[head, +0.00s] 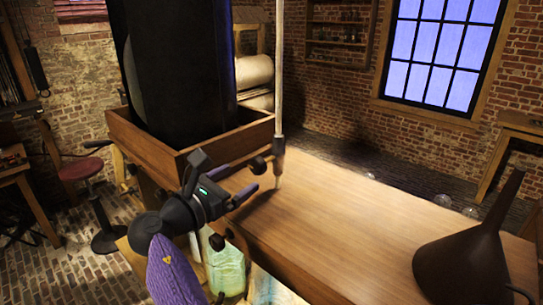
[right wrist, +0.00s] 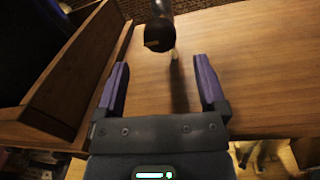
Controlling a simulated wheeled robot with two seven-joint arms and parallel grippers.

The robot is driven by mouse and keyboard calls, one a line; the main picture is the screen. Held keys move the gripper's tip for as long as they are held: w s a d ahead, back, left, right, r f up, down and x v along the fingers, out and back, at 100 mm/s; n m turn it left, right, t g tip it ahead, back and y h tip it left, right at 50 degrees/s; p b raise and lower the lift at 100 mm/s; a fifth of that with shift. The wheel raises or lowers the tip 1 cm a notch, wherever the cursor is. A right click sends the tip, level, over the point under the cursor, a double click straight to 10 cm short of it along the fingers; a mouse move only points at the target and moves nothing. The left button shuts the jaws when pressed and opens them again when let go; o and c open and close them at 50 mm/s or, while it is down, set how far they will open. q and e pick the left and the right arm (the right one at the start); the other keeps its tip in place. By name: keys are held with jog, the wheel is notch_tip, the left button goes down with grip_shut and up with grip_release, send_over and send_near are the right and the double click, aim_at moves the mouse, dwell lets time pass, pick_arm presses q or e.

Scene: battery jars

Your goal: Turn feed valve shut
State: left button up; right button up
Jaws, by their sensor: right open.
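A pale vertical pipe (head: 279,65) comes down over the wooden table and ends in a dark fitting (head: 279,147) with a narrow spout. A dark rounded knob (head: 258,165) sticks out from this fitting toward my right gripper; it looks like the feed valve's handle. My right gripper (head: 244,178) is open and empty, its purple fingers pointing at the knob. In the right wrist view the knob (right wrist: 158,36) lies just beyond and between the open fingertips (right wrist: 161,62), seemingly untouched. My left gripper is not in view.
A wooden tray (head: 190,160) holding a tall black cylinder (head: 175,70) stands left of the pipe. A dark funnel (head: 462,262) stands on the table (head: 345,215) at right. Greenish glass jars (head: 225,268) stand below the near edge. The table between pipe and funnel is clear.

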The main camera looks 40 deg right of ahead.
aim_at(254, 169)
jog(key=d, duration=0.2)
jog(key=w+d+p, duration=0.1)
jog(key=d, duration=0.5)
jog(key=shift+w+d+p, duration=0.15)
jog(key=shift+p, duration=0.25)
jog(key=shift+c, duration=1)
grip_shut()
